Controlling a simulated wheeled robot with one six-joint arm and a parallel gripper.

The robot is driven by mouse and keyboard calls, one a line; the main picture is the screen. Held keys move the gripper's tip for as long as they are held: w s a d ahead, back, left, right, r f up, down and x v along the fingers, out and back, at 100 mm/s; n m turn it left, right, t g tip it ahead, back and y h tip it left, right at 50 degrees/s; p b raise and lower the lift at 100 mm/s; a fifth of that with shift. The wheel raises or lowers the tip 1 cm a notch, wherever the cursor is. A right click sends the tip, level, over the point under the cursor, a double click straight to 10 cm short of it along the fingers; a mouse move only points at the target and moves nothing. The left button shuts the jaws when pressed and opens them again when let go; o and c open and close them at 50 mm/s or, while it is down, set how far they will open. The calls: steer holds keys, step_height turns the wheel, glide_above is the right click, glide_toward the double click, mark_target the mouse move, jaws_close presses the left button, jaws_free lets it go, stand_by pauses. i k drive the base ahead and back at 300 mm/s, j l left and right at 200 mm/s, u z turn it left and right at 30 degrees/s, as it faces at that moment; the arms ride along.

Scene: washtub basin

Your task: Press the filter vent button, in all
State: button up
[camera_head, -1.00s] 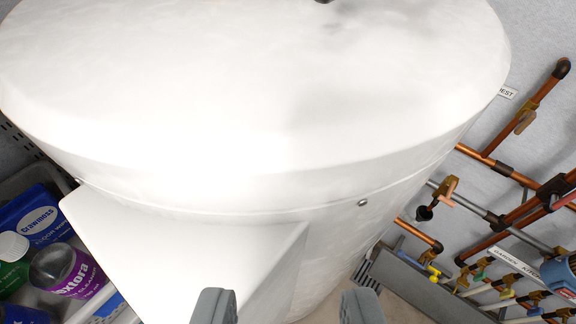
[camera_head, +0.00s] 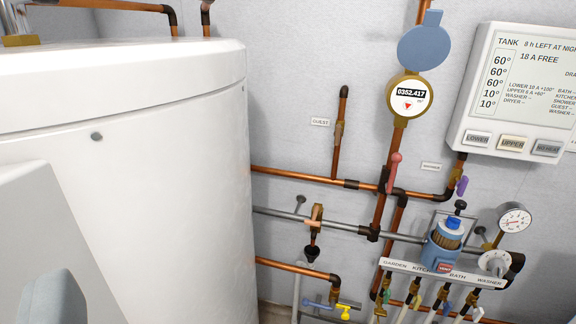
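A blue filter (camera_head: 443,245) with a brown cartridge band and a blue-and-white cap stands on the grey pipe at the right. A small red vent button (camera_head: 445,267) with white lettering is on its lower front, above the labelled pipe strip. A grey-blue piece that looks like one finger of my gripper (camera_head: 55,298) shows at the lower left, far from the filter and touching nothing that I can see. The other finger is out of view, so the opening cannot be judged.
A large white tank (camera_head: 170,170) fills the left. A round meter (camera_head: 408,98), a pressure gauge (camera_head: 515,220), a white dial (camera_head: 494,263) and a tank display (camera_head: 515,90) surround the filter. Copper pipes and a red-handled valve (camera_head: 394,172) lie left of it.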

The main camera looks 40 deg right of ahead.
mark_target(442, 268)
steer(key=z, duration=0.95)
steer(key=i+j+z, duration=0.1)
steer(key=z, duration=0.35)
steer(key=j+z, duration=0.6)
steer(key=z, duration=0.25)
